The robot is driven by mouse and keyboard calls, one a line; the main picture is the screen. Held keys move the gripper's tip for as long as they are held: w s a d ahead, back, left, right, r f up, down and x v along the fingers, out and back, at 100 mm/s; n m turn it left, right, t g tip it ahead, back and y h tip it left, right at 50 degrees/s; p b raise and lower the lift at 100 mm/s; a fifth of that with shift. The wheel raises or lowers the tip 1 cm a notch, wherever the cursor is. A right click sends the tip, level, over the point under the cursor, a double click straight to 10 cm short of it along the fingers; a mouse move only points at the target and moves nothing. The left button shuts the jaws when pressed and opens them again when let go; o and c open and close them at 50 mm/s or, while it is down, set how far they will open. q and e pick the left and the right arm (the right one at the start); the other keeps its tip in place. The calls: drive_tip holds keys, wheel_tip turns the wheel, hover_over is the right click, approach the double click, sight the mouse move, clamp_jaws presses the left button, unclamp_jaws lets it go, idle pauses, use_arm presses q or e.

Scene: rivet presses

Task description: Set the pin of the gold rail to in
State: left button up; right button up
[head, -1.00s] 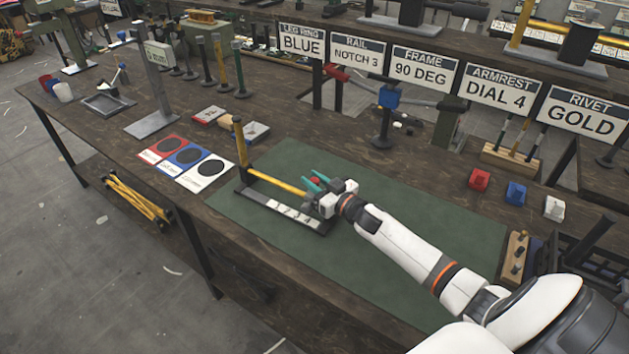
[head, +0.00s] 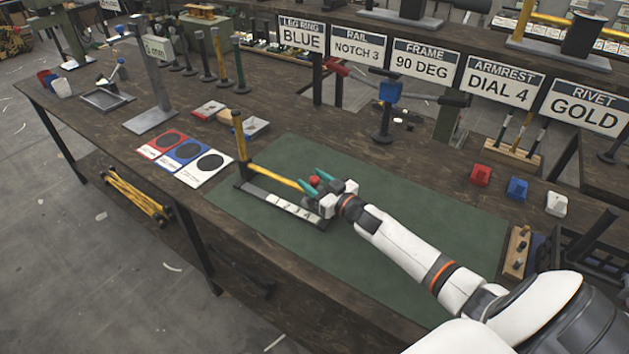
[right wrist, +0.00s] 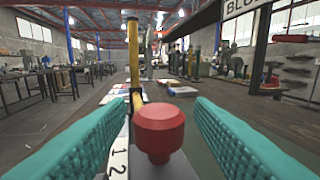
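The gold rail (head: 272,179) lies along a dark base on the green mat, with a yellow post (head: 239,137) upright at its far left end. A white strip numbered from 1 up (head: 282,205) runs beside it. The pin's red knob (head: 314,181) is at the rail's near right end; it stands large in the right wrist view (right wrist: 160,132). My right gripper (head: 316,180) is open, its teal fingers on either side of the knob, with a visible gap on both sides. The pin's shaft below the knob is mostly hidden. My left gripper is not in view.
The green mat (head: 400,215) is mostly clear around the rail. Red, blue and white cards (head: 187,155) lie to the left. Small red, blue and white blocks (head: 516,191) stand at the right. Signs (head: 425,68) line the back, one reading "RAIL NOTCH 3".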

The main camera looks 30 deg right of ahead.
drive_tip(key=shift+s+r, duration=0.1)
drive_tip(key=s+d, duration=0.2)
drive_tip(key=s, duration=0.9)
drive_tip(key=shift+s+b, duration=0.35)
drive_tip(key=shift+b, duration=0.1)
